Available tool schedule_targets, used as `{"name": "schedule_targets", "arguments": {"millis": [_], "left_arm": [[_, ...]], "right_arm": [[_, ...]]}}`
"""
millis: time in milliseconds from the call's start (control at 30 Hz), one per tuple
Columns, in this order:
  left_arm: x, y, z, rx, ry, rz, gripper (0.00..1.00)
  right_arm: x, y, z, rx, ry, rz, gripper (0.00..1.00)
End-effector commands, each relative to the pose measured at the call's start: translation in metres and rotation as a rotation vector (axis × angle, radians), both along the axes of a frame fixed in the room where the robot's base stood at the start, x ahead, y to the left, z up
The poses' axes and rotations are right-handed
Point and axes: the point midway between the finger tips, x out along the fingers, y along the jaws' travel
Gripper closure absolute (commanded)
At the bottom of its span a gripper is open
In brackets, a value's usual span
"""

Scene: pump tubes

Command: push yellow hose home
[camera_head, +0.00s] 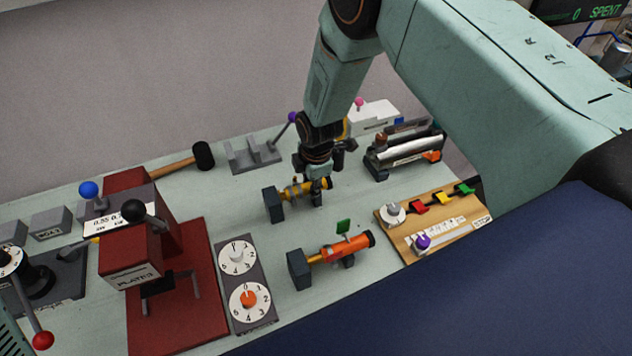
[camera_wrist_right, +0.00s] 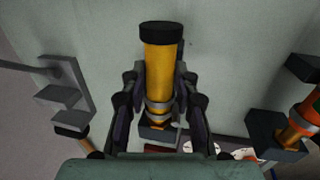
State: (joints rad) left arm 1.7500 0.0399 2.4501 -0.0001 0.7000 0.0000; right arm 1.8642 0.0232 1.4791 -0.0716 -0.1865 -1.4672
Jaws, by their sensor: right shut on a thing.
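The yellow hose (camera_head: 294,191) lies roughly level above the bench, with its left end at a dark block (camera_head: 273,205). In the right wrist view the yellow hose (camera_wrist_right: 160,72) has a black far end and metal bands near the dark block (camera_wrist_right: 157,133). My right gripper (camera_head: 317,197) reaches down over the hose and is shut on it. The right gripper's fingers (camera_wrist_right: 161,98) stand on both sides of the hose in the wrist view. Whether the hose is fully seated at the block cannot be told. My left gripper is not in view.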

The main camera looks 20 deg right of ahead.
Motion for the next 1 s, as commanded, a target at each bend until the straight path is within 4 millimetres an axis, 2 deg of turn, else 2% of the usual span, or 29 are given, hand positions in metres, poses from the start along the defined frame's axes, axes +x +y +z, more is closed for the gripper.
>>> {"name": "schedule_targets", "arguments": {"millis": [200,467,500,733,1000], "left_arm": [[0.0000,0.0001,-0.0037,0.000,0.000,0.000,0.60],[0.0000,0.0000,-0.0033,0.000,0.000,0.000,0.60],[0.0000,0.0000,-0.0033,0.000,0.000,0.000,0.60],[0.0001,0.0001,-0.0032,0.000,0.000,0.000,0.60],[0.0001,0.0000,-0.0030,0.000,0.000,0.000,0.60]], "right_arm": [[-0.0033,0.0085,-0.0042,-0.001,0.009,0.001,1.00],[-0.0043,0.0074,-0.0047,-0.001,0.011,0.003,1.00],[-0.0046,0.0069,-0.0048,-0.001,0.011,0.003,0.67],[-0.0031,0.0049,-0.0031,-0.001,0.008,0.001,0.48],[-0.0015,0.0048,-0.0016,0.000,0.004,0.000,0.48]]}}
